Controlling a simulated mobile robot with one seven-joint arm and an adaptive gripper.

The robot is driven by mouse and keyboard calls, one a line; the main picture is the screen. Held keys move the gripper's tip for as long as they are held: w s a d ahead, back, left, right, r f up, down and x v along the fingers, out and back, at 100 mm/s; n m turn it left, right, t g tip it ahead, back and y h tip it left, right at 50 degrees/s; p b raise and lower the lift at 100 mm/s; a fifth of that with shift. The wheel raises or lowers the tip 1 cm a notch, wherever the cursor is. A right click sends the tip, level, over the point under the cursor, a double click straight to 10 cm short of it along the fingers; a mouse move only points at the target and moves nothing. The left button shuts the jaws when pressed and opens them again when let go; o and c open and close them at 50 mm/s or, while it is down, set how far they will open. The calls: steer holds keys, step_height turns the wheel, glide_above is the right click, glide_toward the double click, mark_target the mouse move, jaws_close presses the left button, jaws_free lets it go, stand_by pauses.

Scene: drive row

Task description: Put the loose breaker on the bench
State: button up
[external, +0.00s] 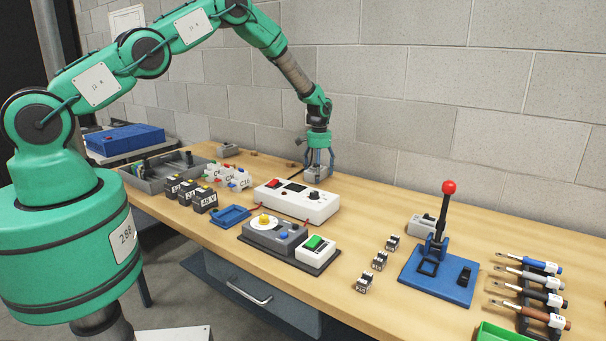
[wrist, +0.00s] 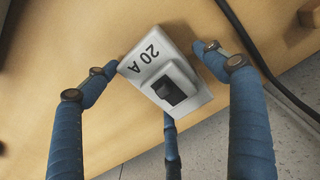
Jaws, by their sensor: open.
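The loose breaker is a light grey block with a black switch, marked 20 A. In the wrist view the breaker (wrist: 184,98) sits between my fingers, over the wooden bench (wrist: 50,90). In the external view the breaker (external: 316,174) is at the back of the bench (external: 420,300), under my gripper. My gripper (external: 318,160) points down with its blue fingers around the breaker. In the wrist view the gripper's fingers (wrist: 160,75) are open, with a third finger below. I cannot tell whether the breaker touches the bench top.
A white box with a red switch (external: 297,200) stands in front of my gripper. Another grey breaker (external: 422,225) is beside the blue press (external: 440,275). A black cable (wrist: 262,60) runs close to the right finger. The block wall (external: 420,100) is just behind.

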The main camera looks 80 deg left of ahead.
step_height(320, 180, up, 12)
steer(key=shift+r, duration=0.1)
stand_by(0.6)
stand_by(0.6)
